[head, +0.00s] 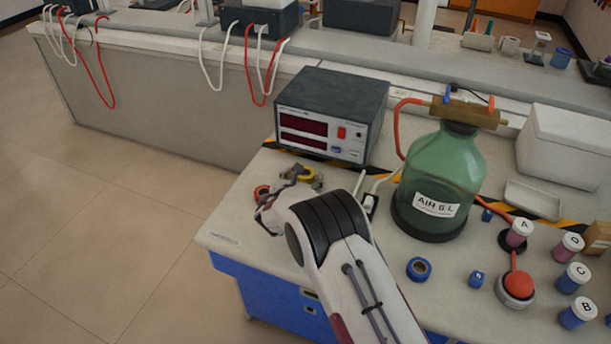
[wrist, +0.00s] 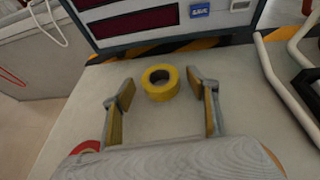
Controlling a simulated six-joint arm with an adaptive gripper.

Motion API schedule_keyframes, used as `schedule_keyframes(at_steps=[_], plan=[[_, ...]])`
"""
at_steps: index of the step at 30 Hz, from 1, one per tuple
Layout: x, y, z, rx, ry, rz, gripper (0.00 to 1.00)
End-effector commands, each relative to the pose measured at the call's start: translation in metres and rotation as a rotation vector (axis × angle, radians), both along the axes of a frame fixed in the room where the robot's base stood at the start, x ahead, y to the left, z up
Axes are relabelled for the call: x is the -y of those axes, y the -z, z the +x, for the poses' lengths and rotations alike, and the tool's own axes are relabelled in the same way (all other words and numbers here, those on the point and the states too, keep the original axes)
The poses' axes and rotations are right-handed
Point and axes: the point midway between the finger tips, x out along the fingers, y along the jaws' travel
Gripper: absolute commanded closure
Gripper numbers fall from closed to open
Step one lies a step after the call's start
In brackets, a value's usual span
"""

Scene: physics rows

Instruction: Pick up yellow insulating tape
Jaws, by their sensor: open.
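The yellow insulating tape (wrist: 160,83) is a small roll lying flat on the bench in front of the power supply box. In the wrist view it sits just beyond and between the fingertips of my gripper (wrist: 161,88), which is open and empty. In the head view the tape (head: 308,174) shows partly, behind my gripper (head: 296,176). My arm hides part of the bench around it there.
A red tape roll (wrist: 86,149) lies left of my gripper. The grey power supply (head: 331,113) stands close behind the tape. White cables (wrist: 285,88) run to the right. A green bottle (head: 438,180) and a blue tape roll (head: 419,269) are further right.

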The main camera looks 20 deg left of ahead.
Motion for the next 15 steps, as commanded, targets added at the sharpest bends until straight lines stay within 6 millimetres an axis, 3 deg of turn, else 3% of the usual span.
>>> schedule_keyframes(at_steps=[15], plan=[[-0.0002,0.0024,0.0053,0.000,0.000,0.000,0.41]])
